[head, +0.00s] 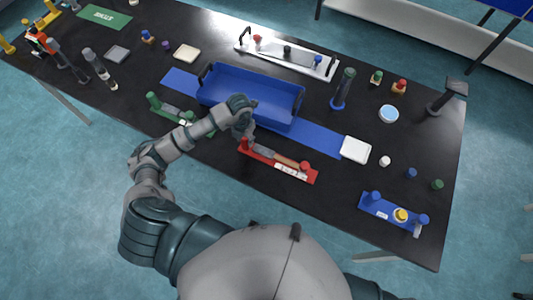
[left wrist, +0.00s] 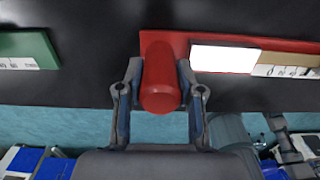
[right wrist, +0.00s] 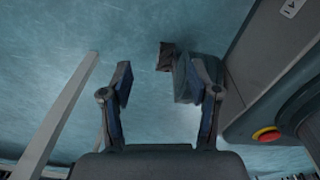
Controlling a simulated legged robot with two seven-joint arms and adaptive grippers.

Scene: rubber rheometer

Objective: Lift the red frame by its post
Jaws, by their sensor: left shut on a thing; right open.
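The red frame (head: 283,163) lies on the black table near its front edge, in front of the blue tray. It has a post at each end, and a strip with a white label lies along it. My left gripper (head: 247,137) is at the frame's left post. In the left wrist view the red post (left wrist: 161,80) stands between the two fingers of the gripper (left wrist: 160,95), which are shut on it. The frame's base (left wrist: 185,42) appears to rest on the table. My right gripper (right wrist: 163,85) is open and empty, over the floor.
The blue tray (head: 252,90) stands on a blue mat (head: 318,138) just behind the red frame. A green frame (head: 172,113) lies to the left, under my left forearm. A blue frame (head: 393,213) is at the right. A white square dish (head: 356,150) lies right of the mat.

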